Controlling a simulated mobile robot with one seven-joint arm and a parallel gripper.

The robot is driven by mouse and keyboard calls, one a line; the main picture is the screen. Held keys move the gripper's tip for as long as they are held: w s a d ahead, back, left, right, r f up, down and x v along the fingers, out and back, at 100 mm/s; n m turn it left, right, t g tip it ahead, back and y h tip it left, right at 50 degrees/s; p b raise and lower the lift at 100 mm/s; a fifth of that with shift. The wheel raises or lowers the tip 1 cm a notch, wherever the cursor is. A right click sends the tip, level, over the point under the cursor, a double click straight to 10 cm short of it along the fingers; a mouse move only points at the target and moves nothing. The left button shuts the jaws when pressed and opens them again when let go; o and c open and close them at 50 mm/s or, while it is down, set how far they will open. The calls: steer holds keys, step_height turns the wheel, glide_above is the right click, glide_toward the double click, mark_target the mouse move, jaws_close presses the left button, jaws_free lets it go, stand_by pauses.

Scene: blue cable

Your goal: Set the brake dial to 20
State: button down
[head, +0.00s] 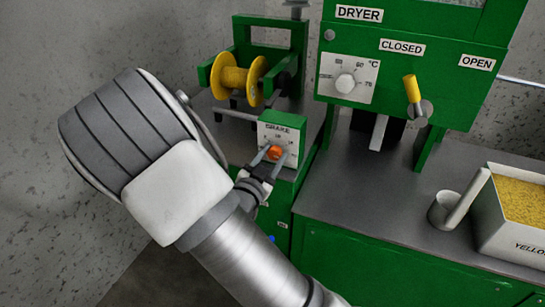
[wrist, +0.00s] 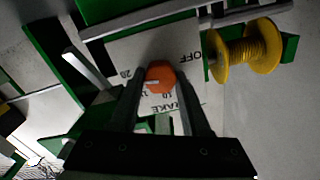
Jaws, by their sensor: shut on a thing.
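The brake dial is an orange knob (head: 274,153) on a white panel (head: 290,133) marked BRAKE, on the green stand left of the dryer. In the wrist view the knob (wrist: 160,77) sits between the two fingertips of my gripper (wrist: 161,74), which is shut on it. The panel (wrist: 190,45) appears turned there, with OFF at upper right, 20 at left and 10 below the knob. A small pale mark shows at the knob's lower left, but I cannot tell its exact reading. In the head view my gripper (head: 268,163) reaches the knob from below.
A yellow spool (head: 240,80) is mounted above and behind the brake panel. The dryer (head: 430,95) with its temperature knob (head: 345,83) and yellow-handled lever (head: 412,90) stands right. A bin of yellow pellets (head: 490,240) and a grey scoop or cup (head: 445,210) stand on the counter.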

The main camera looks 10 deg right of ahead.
steer(key=shift+c, duration=1.9)
jaws_free()
steer(key=p+v, duration=0.3)
steer(key=v, duration=1.4)
steer(key=shift+s, duration=0.15)
steer(key=shift+a, duration=0.1)
